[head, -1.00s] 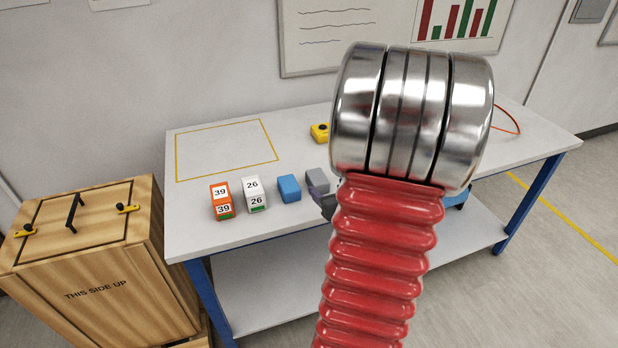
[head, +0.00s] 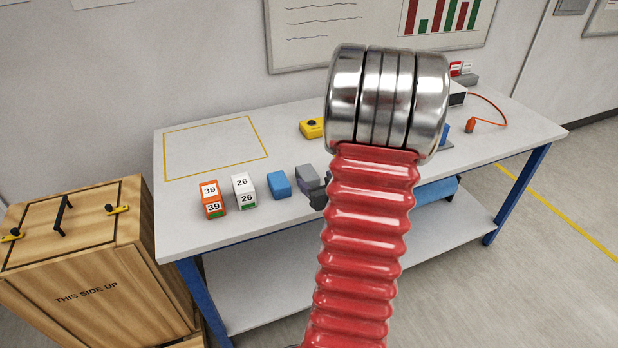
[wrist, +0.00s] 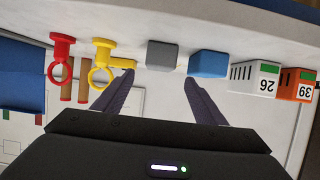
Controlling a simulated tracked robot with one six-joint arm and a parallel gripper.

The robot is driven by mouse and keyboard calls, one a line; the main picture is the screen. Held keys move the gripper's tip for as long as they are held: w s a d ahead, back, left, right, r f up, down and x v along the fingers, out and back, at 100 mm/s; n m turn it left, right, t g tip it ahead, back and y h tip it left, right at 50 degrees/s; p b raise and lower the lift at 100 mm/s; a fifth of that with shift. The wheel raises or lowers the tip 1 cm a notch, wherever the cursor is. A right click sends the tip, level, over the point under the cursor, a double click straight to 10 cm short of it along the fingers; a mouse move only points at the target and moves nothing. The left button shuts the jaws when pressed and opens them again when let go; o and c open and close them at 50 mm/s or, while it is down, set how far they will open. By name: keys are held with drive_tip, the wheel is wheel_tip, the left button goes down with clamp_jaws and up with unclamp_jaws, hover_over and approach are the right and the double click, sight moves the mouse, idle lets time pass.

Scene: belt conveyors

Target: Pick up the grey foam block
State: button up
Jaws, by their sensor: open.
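The grey foam block (head: 306,174) stands near the front edge of the white table, right of a blue block (head: 279,184). In the wrist view, which is upside down, the grey block (wrist: 163,55) shows beyond my fingertips, roughly between them and apart from them. My gripper (wrist: 157,80) is open with nothing between its two dark fingers. In the head view, part of my gripper shows close to the grey block, and my red arm hides the rest of it.
A white box (head: 244,191) and an orange box (head: 211,199) stand left of the blue block. A yellow object (head: 311,128) lies farther back. A wooden crate (head: 80,260) stands left of the table. The yellow-outlined table area (head: 215,147) is clear.

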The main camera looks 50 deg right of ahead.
sight(308, 173)
drive_tip(key=shift+x, duration=1.9)
drive_tip(key=shift+w, duration=0.1)
drive_tip(key=shift+x, duration=2.5)
drive_tip(key=shift+d, duration=0.1)
drive_tip(key=shift+c, duration=0.2)
drive_tip(key=c, duration=1.1)
